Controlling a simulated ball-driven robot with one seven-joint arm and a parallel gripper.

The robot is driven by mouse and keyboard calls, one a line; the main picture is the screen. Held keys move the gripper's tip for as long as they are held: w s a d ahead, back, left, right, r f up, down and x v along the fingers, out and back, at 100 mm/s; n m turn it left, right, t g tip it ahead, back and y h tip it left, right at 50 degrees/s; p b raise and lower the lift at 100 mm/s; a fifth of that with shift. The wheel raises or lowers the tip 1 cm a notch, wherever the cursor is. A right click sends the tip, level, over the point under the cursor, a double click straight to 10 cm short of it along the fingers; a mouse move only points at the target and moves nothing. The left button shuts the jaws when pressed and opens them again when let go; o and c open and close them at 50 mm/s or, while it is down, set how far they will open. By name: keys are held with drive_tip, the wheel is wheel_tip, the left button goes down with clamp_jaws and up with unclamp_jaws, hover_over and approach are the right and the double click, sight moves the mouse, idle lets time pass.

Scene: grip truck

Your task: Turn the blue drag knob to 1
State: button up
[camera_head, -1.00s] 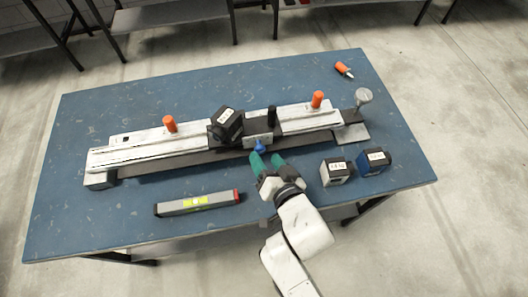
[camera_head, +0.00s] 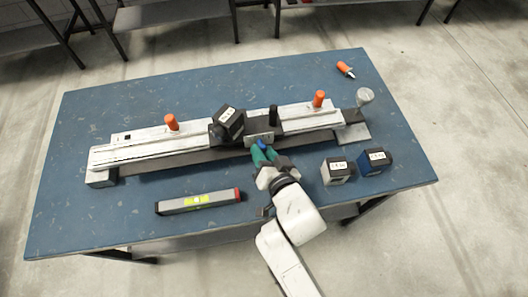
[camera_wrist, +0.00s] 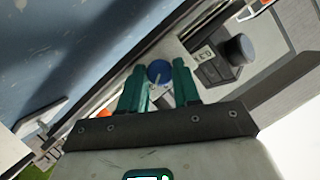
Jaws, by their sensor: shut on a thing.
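The blue drag knob (camera_wrist: 159,72) sits on the front face of the truck on the long white and dark track. In the wrist view it lies between the tips of my two green fingers, with a pale pointer mark on it. My gripper (camera_wrist: 160,85) is shut on the knob. In the head view my gripper (camera_head: 264,151) reaches the truck's front from below, and only a bit of the blue knob (camera_head: 261,143) shows above the fingers. The number scale around the knob is too small to read.
The white and dark track (camera_head: 130,153) runs across the blue table (camera_head: 75,215) with orange posts. A black block (camera_head: 228,122) rides on the truck. Two small weights (camera_head: 337,171) (camera_head: 374,160) stand to the right, a spirit level (camera_head: 198,202) to the left.

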drive_tip(key=shift+c, duration=1.4)
drive_tip(key=shift+f+n+h+b, duration=0.1)
drive_tip(key=shift+n+h+b, duration=0.5)
drive_tip(key=shift+n+b, duration=0.25)
drive_tip(key=n+h+b, duration=0.2)
drive_tip(key=n, duration=0.1)
drive_tip(key=shift+a+t+b, duration=0.2)
drive_tip(key=shift+t+b, duration=0.1)
drive_tip(key=n+h+b, duration=0.2)
drive_tip(key=n, duration=0.1)
drive_tip(key=shift+s+a+t+b, duration=0.1)
drive_tip(key=shift+a+t+b, duration=0.05)
drive_tip(key=shift+t+b, duration=0.2)
drive_tip(key=n+t+h+b, duration=0.1)
drive_tip(key=n+b, duration=0.1)
drive_tip(key=n, duration=0.1)
drive_tip(key=shift+a+h, duration=0.1)
drive_tip(key=shift+h, duration=0.2)
